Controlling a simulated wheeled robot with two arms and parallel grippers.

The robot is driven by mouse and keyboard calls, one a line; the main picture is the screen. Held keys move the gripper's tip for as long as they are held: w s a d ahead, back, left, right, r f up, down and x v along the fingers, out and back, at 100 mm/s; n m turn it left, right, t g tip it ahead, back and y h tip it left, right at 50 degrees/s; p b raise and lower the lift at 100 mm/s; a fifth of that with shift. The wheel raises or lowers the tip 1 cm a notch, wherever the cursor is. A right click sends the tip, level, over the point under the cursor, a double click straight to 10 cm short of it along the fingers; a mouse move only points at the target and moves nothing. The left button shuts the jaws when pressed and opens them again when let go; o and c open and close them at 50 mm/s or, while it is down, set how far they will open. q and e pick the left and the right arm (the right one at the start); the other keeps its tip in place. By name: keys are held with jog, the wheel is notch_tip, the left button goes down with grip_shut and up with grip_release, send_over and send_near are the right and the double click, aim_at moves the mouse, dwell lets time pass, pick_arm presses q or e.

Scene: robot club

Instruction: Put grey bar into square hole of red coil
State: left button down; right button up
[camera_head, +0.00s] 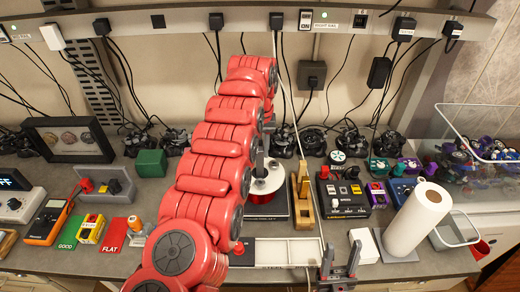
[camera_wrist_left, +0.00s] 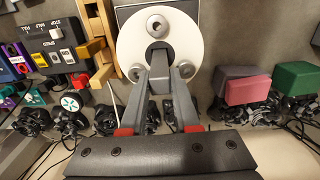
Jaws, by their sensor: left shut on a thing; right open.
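The red coil (camera_head: 263,193) stands on a dark base in the middle of the bench, its white round top facing up. In the left wrist view the coil's white top (camera_wrist_left: 127,45) fills the upper middle, with round grey studs on it. My left gripper (camera_wrist_left: 160,62) is shut over the middle of this top, on what appears to be the grey bar (camera_wrist_left: 159,57). The fingers hide most of the bar and the square hole, so I cannot tell how deep the bar sits. My right gripper (camera_head: 341,252) is open and empty at the front edge.
A wooden stand (camera_head: 302,200) is close to the right of the coil. A black control box (camera_head: 342,198) and a paper roll (camera_head: 418,218) stand further right. A green box (camera_head: 151,163) and a multimeter (camera_head: 48,220) are at left.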

pick_arm(q)
jog(key=shift+f+b, duration=0.85)
jog(key=c, duration=0.6)
grip_release()
jog(key=shift+o, duration=0.2)
jog(key=shift+r+p, duration=1)
jog(key=shift+r, duration=0.7)
notch_tip(320, 180, up, 5)
jog(key=p, duration=0.4)
jog(key=shift+f, duration=0.15)
